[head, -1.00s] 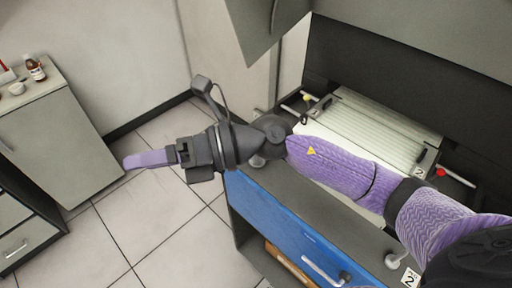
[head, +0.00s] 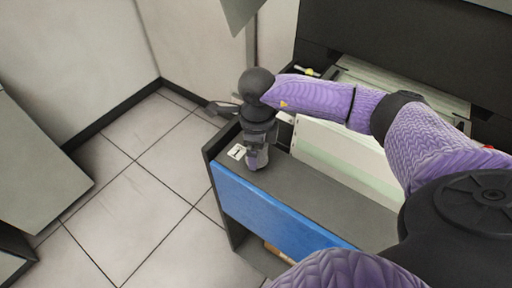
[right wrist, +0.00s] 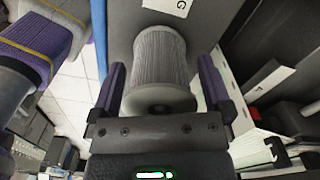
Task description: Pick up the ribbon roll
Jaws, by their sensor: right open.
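The ribbon roll (right wrist: 160,58) is a pale grey, finely ribbed cylinder with a flanged end, on the dark top of the cabinet (head: 325,197). My right gripper (right wrist: 160,75) is open, with one purple finger on each side of the roll. Narrow gaps show between the fingers and the roll, so I see no grip. In the head view my right gripper (head: 257,158) points down at the left end of the cabinet top and mostly hides the roll. My left gripper is in neither view.
A white label (head: 237,151) lies on the cabinet top beside the gripper. A blue drawer front (head: 270,213) is below. A pale machine bed (head: 345,150) stands behind, under a dark panel. Open tiled floor (head: 130,190) is to the left.

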